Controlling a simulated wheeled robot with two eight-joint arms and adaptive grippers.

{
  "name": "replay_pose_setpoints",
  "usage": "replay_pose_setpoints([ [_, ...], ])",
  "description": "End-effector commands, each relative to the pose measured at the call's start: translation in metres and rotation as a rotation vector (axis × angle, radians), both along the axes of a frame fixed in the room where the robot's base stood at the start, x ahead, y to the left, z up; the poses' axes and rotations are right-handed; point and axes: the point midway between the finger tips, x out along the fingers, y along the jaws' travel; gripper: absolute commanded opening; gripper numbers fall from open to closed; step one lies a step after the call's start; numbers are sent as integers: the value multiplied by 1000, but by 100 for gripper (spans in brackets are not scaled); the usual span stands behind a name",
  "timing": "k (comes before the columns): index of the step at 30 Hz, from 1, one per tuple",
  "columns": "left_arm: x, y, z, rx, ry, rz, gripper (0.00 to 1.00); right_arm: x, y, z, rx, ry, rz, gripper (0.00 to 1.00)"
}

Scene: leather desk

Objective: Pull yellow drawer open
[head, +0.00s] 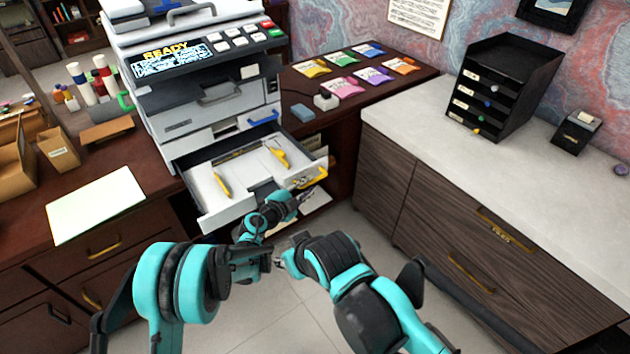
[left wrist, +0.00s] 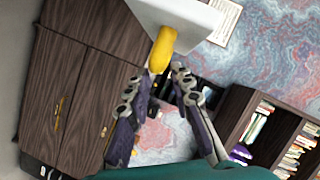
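The printer's lower paper drawer (head: 207,222) stands out from the printer, showing its white inside and yellow guides. Its yellow handle (head: 311,177) is on the front face, at the right. My left gripper (head: 306,196) is just below and in front of this handle. In the left wrist view, the two dark fingers (left wrist: 166,72) are apart, with the yellow handle (left wrist: 163,48) at their tips; I cannot tell whether they touch it. My right gripper (head: 281,261) is low in front of the drawer, partly hidden by my arms, and its fingers are unclear.
The printer (head: 205,75) has another drawer above with a blue handle (head: 263,118). A white-topped cabinet (head: 480,170) stands at right, with a black tray rack (head: 505,85). The wooden desk (head: 140,215) extends left. Floor between is open.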

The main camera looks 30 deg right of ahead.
Motion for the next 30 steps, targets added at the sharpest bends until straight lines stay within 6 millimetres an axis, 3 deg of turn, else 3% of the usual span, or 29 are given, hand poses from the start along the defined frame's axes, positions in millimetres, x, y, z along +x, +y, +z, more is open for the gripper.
replay_pose_setpoints([
  [3,-10,25,6,-1,1,2,22,0,0,0,0,0,0,40],
  [10,-24,54,13,0,1,0,22,0,0,0,0,0,0,40],
  [30,-24,62,20,-10,0,11,22,0,0,0,0,0,0,40],
])
